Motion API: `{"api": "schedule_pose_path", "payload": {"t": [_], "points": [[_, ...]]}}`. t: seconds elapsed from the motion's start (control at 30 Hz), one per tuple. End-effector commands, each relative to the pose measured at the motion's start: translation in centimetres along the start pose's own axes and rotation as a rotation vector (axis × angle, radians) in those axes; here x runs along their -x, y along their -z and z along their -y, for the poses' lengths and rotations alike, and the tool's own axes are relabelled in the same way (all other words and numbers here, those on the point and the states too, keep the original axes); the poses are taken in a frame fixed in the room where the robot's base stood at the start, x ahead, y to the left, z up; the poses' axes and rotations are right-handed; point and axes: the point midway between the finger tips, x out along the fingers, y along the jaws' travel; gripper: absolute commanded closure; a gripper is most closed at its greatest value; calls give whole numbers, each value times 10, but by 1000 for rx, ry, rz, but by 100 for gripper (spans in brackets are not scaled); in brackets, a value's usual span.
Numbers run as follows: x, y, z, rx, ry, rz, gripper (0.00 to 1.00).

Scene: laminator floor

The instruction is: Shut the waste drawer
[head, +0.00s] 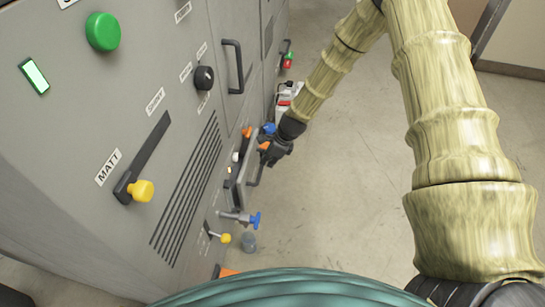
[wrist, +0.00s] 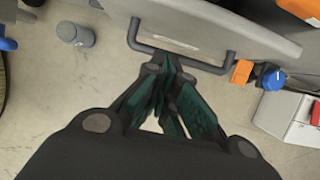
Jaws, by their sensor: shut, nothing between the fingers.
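The waste drawer (head: 246,160) is low on the grey machine in the head view. Its front panel stands out from the machine face, so it looks partly open. In the wrist view its grey front (wrist: 235,28) crosses the top, with a dark bar handle (wrist: 180,56) on it. My gripper (head: 268,152) is at the drawer front, beside the handle. In the wrist view my gripper (wrist: 170,68) has its fingers together and empty, with the tips close to the bar. I cannot tell whether they touch it. My gripper hides part of the drawer front in the head view.
A blue-handled valve (head: 240,217) and a yellow knob (head: 224,238) stick out below the drawer. A grey cylinder (head: 249,242) stands on the floor near them. A white container (head: 285,97) is beyond the drawer. The floor (head: 340,200) to the right is clear.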

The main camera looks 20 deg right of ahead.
Motion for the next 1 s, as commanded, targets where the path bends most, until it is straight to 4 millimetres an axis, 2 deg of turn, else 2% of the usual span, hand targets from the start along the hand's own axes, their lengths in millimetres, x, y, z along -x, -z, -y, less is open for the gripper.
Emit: {"api": "schedule_pose_path", "payload": {"t": [0.03, 0.2, 0.4, 1.0], "points": [[-12, 1, 0, 1, 0, 0, 100], [-18, -20, 0, 2, 1, 0, 100], [-22, -34, 0, 0, 0, 0, 100], [-22, -43, 0, 1, 0, -1, 100]]}}
